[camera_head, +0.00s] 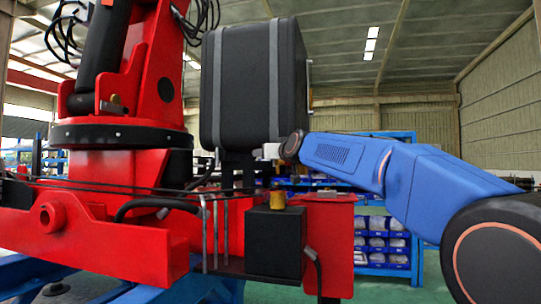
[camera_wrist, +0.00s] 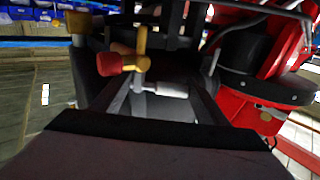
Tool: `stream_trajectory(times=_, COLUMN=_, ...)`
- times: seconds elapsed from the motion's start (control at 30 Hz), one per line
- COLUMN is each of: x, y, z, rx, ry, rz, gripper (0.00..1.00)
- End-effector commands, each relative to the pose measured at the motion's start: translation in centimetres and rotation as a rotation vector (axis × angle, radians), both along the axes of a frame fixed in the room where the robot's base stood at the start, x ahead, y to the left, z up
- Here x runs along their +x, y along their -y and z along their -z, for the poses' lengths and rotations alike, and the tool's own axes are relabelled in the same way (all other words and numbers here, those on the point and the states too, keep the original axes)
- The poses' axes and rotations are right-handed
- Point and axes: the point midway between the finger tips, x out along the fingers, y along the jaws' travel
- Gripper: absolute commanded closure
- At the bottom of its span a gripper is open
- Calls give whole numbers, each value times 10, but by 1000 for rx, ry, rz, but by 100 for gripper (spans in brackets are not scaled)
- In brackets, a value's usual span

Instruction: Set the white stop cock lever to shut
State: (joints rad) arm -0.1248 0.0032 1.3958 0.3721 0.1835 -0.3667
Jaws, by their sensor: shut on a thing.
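In the wrist view, the white stop cock lever (camera_wrist: 171,90) is a short, pale, rounded handle between the dark fingers of my gripper (camera_wrist: 165,93). The fingers are shut on it. A red knob (camera_wrist: 109,63) on a brass-coloured stem sits just left of the fingers, close to the lever. In the head view, my blue arm reaches in from the right to below the black tank. My gripper's fingers and the lever cannot be clearly made out there.
A black box (camera_head: 275,242) with a brass cap (camera_head: 277,199) stands below. Shelves with blue bins (camera_head: 385,245) are behind.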

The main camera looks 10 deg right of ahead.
Motion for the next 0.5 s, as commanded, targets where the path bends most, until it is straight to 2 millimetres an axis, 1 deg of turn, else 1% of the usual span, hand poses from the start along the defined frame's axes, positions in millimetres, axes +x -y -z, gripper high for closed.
stream_trajectory(times=0.4, x=0, y=0, z=1, rx=0, ry=-3, rz=0, gripper=72)
stream_trajectory(times=0.43, x=0, y=0, z=1, rx=0, ry=-3, rz=0, gripper=28)
stream_trajectory(times=0.5, x=0, y=0, z=1, rx=0, ry=-3, rz=0, gripper=13)
